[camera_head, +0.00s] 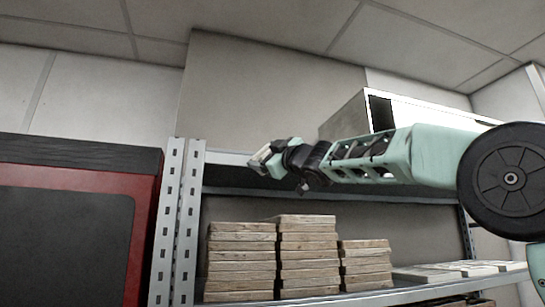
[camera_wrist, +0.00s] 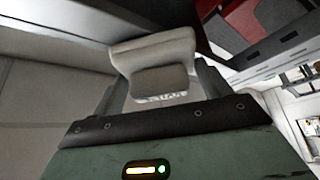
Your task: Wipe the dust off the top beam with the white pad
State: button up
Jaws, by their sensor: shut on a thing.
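My gripper (camera_head: 268,158) reaches in from the right at the height of the rack's top and is shut on the white pad (camera_head: 259,155). The wrist view shows the pale pad (camera_wrist: 152,48) between the fingertips, with a grey block (camera_wrist: 160,82) on its near side. The top beam (camera_head: 228,158) is a pale grey strip running right from the rack's upright. The pad is at or just in front of the beam; I cannot tell whether they touch. My gripper and arm hide part of the beam. I cannot make out dust on it.
The slotted upright (camera_head: 180,225) stands left of my gripper, with a red and black cabinet (camera_head: 75,225) beyond it. Several stacks of wooden boards (camera_head: 305,258) sit on the shelf below. A white box-like unit (camera_head: 430,110) is behind my arm.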

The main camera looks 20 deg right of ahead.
jog(key=shift+s, duration=0.15)
jog(key=shift+s+b, duration=0.75)
jog(key=shift+s, duration=2.15)
jog(key=shift+s, duration=0.1)
jog(key=s, duration=0.2)
jog(key=shift+s, duration=0.35)
